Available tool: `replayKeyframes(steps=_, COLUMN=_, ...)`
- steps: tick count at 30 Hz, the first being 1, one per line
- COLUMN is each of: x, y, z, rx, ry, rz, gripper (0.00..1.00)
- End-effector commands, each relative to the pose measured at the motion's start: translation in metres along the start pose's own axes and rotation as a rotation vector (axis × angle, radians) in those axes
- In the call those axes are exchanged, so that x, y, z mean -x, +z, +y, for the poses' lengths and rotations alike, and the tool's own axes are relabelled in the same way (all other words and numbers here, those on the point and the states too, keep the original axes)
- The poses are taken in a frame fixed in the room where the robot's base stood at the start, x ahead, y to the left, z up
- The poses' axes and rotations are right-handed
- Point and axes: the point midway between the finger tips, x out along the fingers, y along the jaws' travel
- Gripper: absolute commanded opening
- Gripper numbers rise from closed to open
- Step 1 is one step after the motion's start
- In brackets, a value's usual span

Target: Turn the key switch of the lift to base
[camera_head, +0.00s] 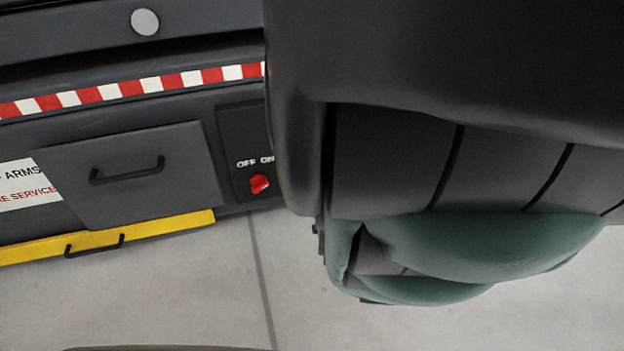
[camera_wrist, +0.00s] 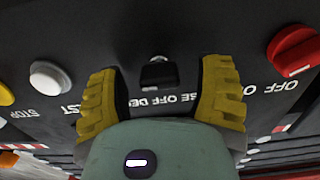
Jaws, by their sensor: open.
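The key switch (camera_wrist: 158,73) is a small black part on the dark panel, at the upper middle of the wrist view. Lettering below it reads in part "SE OFF DE"; my gripper covers the rest. My gripper (camera_wrist: 160,84) is open, with one yellow ribbed finger on each side of the key switch. There are visible gaps between the fingers and the switch in the picture. I cannot tell how far the fingertips are from the panel. In the head view my arm hides this part of the panel, and the key switch does not show.
A red rotary switch (camera_wrist: 293,50) marked OFF ON sits right of my gripper; a red switch with this marking (camera_head: 259,183) shows in the head view. A white button (camera_wrist: 50,78) is at left. A grey drawer front (camera_head: 130,188) and yellow drawer (camera_head: 160,228) have handles.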

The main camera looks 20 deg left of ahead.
Motion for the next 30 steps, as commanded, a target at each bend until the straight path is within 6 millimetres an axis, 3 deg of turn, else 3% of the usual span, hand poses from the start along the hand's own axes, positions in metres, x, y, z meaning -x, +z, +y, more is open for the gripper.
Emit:
replayKeyframes(steps=4, x=0.0004, y=0.0001, z=-0.0001, rx=0.000, ry=0.000, rz=-0.001, gripper=0.67)
replayKeyframes(steps=5, x=0.0004, y=0.0001, z=-0.0001, rx=0.000, ry=0.000, rz=-0.001, gripper=0.71)
replayKeyframes(steps=25, x=0.0007, y=0.0006, z=0.0001, rx=0.000, ry=0.001, rz=-0.002, gripper=0.02)
replayKeyframes(steps=30, x=0.0008, y=0.0009, z=0.0001, rx=0.001, ry=0.001, rz=-0.003, gripper=0.00)
